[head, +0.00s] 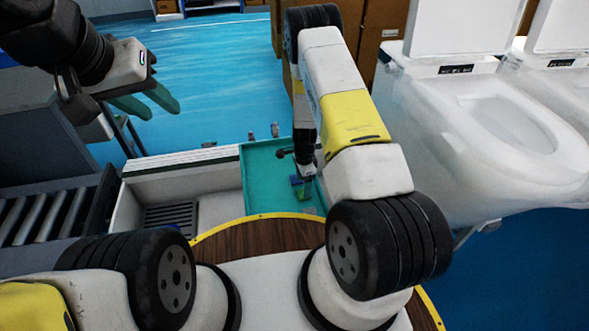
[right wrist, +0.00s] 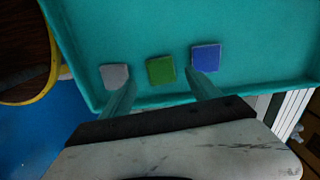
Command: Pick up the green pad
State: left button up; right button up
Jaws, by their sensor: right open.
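The green pad (right wrist: 160,69) lies flat in a teal tray (right wrist: 270,30), seen in the right wrist view between a grey pad (right wrist: 115,76) on its left and a blue pad (right wrist: 205,58) on its right. My right gripper (right wrist: 160,77) is open and empty, its two fingers appearing on either side of the green pad. I cannot tell how far above the tray the tips are. In the head view my right gripper (head: 306,176) points down over the tray (head: 262,165), partly covering the pads. My left gripper (head: 164,112) is at the upper left, open and empty.
A white sink-like basin (head: 175,165) with a grate adjoins the tray's left side. A roller conveyor (head: 45,215) stands at far left. White toilets (head: 500,130) stand on the right. Small items (head: 275,129) sit near the tray's back edge.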

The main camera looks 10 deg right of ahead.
notch_tip(320, 180, down, 5)
jog(key=shift+r, duration=0.1)
jog(key=c, duration=1.4)
jog(key=shift+r, duration=0.1)
